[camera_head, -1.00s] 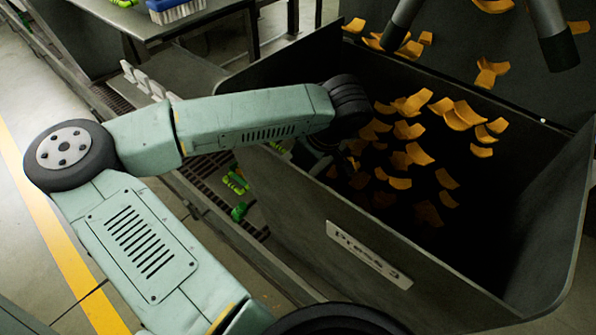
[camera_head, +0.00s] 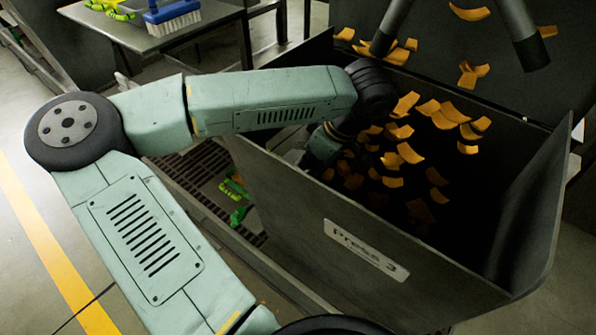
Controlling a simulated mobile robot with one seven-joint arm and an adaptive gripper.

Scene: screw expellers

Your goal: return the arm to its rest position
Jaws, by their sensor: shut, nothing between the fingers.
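My pale green arm (camera_head: 270,101) reaches from the lower left over to the press hopper (camera_head: 290,215), a dark open box with a plate reading "press 3". The arm bends down at a black joint (camera_head: 372,88), and its last pale link (camera_head: 325,146) is at the hopper's near rim, partly inside the opening. My gripper cannot be made out; it is hidden by the arm, the hopper wall or the dark inside. Several orange curved pieces (camera_head: 410,153) are in the hopper, some seemingly in the air.
Two grey tubes (camera_head: 523,40) come down over the hopper from above. A table (camera_head: 150,40) at the upper left bears a blue brush (camera_head: 172,15) and green items. More green items (camera_head: 238,190) are by a floor grating left of the hopper. A yellow line (camera_head: 45,240) marks the floor.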

